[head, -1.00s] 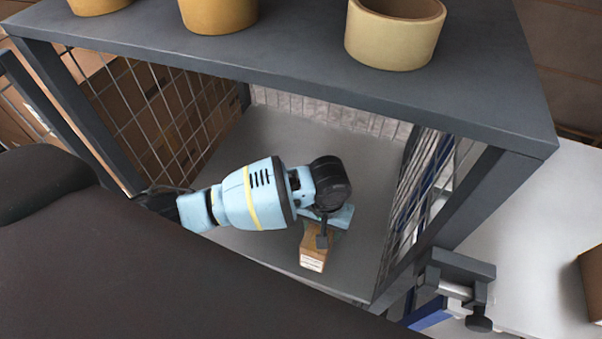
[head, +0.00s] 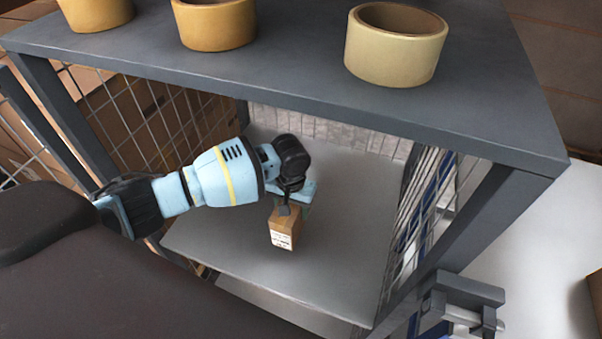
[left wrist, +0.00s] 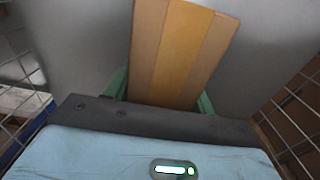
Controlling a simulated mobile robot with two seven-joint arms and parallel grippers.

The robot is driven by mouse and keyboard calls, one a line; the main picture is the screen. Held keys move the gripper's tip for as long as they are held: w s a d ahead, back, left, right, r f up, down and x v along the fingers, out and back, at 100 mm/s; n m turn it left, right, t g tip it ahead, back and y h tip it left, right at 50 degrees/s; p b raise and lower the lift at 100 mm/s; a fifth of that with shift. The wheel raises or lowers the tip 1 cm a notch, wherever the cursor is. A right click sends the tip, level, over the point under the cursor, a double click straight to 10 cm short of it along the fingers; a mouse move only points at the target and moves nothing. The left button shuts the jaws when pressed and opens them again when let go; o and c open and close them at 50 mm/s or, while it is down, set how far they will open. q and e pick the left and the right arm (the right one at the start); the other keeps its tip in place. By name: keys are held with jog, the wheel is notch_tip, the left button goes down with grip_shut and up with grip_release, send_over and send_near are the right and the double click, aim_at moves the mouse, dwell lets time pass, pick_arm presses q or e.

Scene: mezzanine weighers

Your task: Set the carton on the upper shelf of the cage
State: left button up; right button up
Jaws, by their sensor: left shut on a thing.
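My left gripper (head: 291,200) reaches into the cage and is shut on the carton (head: 284,232), a small brown box with a white label on its near face. In the left wrist view the carton (left wrist: 178,50) stands out between the green fingertips, with a lighter tape strip along it. The grey upper shelf (head: 345,240) of the cage lies under the carton. I cannot tell whether the carton touches the shelf or is held just above it. My right gripper is not in view.
The cage's dark top (head: 300,75) carries several yellow rings or pots (head: 396,48) above my arm. Wire mesh sides stand at left and right, and a post (head: 470,220) is at the right front. A clamp (head: 462,300) sits by that post. The shelf around the carton is clear.

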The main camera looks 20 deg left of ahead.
pick_arm(q)
jog(key=shift+w+a+f, duration=0.1)
jog(key=shift+w+a, duration=0.2)
jog(key=shift+a, duration=0.1)
jog(key=shift+a+f+b, duration=0.1)
jog(key=shift+f+b, duration=0.25)
jog(key=shift+f, duration=1.4)
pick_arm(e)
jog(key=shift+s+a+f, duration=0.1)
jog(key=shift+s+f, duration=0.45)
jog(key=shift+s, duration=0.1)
pick_arm(q)
jog(key=shift+f, duration=0.3)
jog(key=shift+f, duration=0.2)
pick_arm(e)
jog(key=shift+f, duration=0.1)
pick_arm(q)
jog(key=o, duration=1.3)
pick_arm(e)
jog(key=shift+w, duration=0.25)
